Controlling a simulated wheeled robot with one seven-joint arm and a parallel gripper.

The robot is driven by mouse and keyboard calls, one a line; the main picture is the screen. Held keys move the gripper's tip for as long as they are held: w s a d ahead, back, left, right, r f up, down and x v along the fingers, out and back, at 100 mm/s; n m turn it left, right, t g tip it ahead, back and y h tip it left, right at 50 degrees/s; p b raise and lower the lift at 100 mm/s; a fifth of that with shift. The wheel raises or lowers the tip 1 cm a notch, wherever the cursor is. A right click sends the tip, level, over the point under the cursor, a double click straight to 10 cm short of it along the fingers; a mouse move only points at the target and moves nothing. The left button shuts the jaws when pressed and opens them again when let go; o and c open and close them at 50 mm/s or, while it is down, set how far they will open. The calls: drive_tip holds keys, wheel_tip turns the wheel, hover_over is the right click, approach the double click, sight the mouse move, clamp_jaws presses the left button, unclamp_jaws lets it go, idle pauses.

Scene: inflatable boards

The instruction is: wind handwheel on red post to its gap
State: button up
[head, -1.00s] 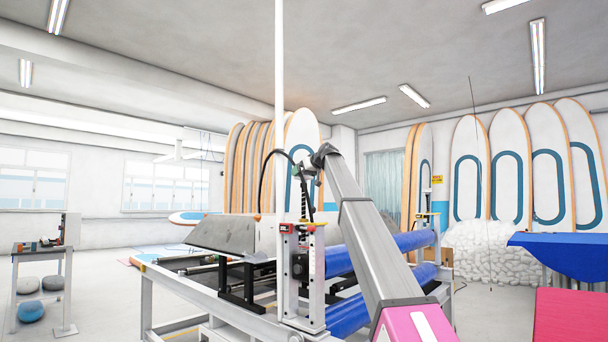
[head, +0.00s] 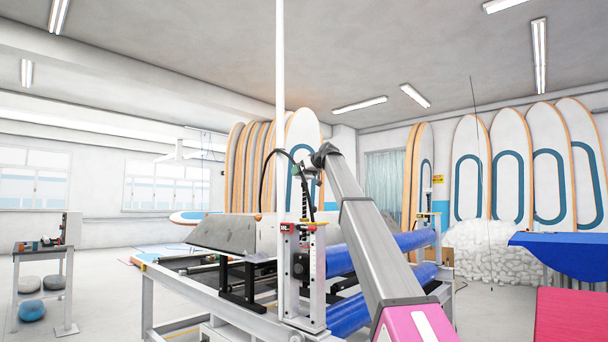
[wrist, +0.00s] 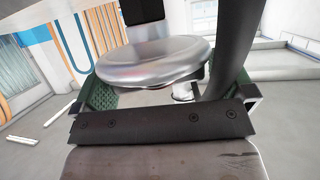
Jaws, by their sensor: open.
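The red-marked post (head: 303,228) stands at the near end of the roller machine, with a threaded screw rising above its red cap. A shiny round metal disc, seemingly the handwheel (wrist: 155,58), fills the upper middle of the wrist view. My gripper (wrist: 168,86) is open, with one green-padded finger on each side of the disc; contact is unclear. In the head view my arm reaches to the top of the screw, and its end partly hides the wheel there. The post's gap cannot be made out clearly.
Blue rollers (head: 345,258) run back from the post to a yellow-marked post (head: 428,217) at the far end. A white pole (head: 280,90) rises close beside my arm. A small bench (head: 42,247) stands left; a blue-covered table (head: 565,250) stands right.

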drive_tip(key=v, duration=1)
drive_tip(key=shift+s+d, duration=0.2)
drive_tip(key=shift+s, duration=0.1)
